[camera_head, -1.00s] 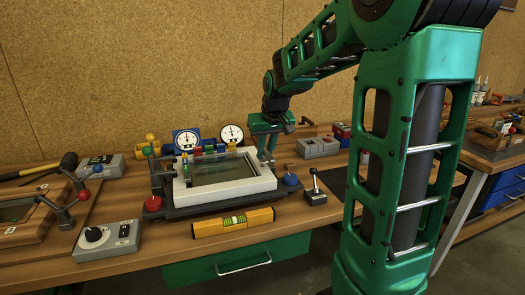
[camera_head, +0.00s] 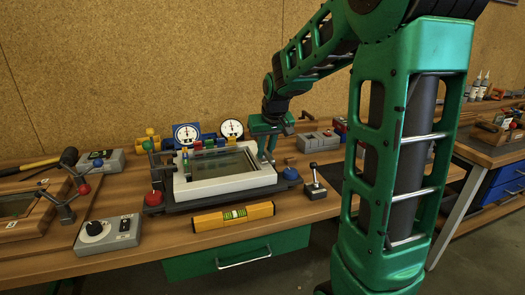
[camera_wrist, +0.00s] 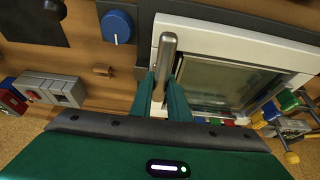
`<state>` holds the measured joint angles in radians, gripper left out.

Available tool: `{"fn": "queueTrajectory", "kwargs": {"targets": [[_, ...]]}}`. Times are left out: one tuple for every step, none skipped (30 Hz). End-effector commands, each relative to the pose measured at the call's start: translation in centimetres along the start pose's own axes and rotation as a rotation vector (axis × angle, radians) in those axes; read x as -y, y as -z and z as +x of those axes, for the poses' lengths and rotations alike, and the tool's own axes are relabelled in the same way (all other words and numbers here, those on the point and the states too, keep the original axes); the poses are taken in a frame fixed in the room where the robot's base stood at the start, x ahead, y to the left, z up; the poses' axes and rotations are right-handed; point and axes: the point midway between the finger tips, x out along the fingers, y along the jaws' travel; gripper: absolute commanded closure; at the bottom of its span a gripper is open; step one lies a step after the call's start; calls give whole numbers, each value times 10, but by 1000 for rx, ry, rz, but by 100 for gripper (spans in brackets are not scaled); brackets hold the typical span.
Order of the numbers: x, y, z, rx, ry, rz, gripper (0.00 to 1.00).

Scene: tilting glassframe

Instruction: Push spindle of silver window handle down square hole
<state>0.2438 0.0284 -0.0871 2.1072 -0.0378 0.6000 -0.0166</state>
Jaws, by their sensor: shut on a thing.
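My gripper (camera_wrist: 165,98) is shut on the silver window handle (camera_wrist: 168,50), a smooth grey bar that shows between the two green fingers in the wrist view. The handle lies over the edge of the white window frame (camera_wrist: 215,24). In the head view my gripper (camera_head: 269,158) is at the right side of the white frame (camera_head: 236,184), and the handle cannot be made out there. The spindle and the square hole are hidden, so I cannot tell whether the spindle is in the hole.
The frame sits on a dark fixture with a red knob (camera_head: 153,198) and a blue knob (camera_head: 291,174). A yellow level (camera_head: 233,217) lies in front, and a joystick box (camera_head: 314,188) stands at the right. Two dials (camera_head: 187,136) stand behind.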

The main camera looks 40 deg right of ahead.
Motion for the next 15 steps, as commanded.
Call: {"fn": "queueTrajectory", "kwargs": {"targets": [[0, 0, 1, 0, 0, 0, 100], [0, 0, 2, -1, 0, 0, 100], [0, -1, 2, -1, 0, 0, 100], [0, -1, 2, -1, 0, 0, 82], [0, -1, 2, -1, 0, 0, 75], [0, -1, 2, -1, 0, 0, 65], [0, -1, 2, -1, 0, 0, 63], [0, -1, 2, -1, 0, 0, 63], [0, -1, 2, -1, 0, 0, 63], [0, -1, 2, -1, 0, 0, 63], [0, -1, 2, -1, 0, 0, 63], [0, -1, 2, 0, 0, 0, 63], [0, -1, 2, 0, 0, 0, 63], [0, -1, 2, 0, 0, 0, 63], [0, -1, 2, 0, 0, 0, 63]]}}
